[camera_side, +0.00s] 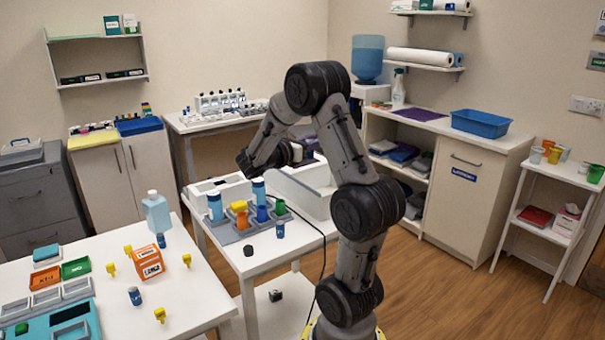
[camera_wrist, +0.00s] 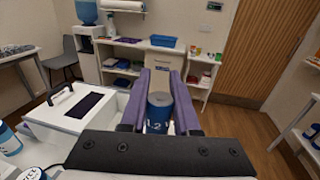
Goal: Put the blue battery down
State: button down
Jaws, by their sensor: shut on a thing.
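In the wrist view, a blue battery (camera_wrist: 158,115) with a grey top and pale lettering stands between the two purple finger pads of my gripper (camera_wrist: 160,84). The gripper is shut on it. The battery's lower end is hidden behind the dark gripper body. In the side view, my gripper (camera_side: 303,150) is held above the white box-shaped device at the back of the middle table. I cannot make out the held battery clearly there, as the arm partly covers that spot.
The middle table (camera_side: 262,255) carries a grey rack with blue, green and orange cylinders. A small blue cylinder (camera_side: 280,229) and a dark cap (camera_side: 248,250) stand near its front. The white device (camera_side: 312,190) sits behind. The left table (camera_side: 190,295) holds an orange box and yellow pieces.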

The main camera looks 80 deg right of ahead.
jog(key=w+d+f, duration=0.2)
jog(key=d+f, duration=0.7)
jog(key=f, duration=0.2)
jog(key=shift+w, duration=0.25)
jog(key=shift+f, duration=0.55)
jog(key=c, duration=0.7)
grip_release()
jog(key=shift+o, duration=0.2)
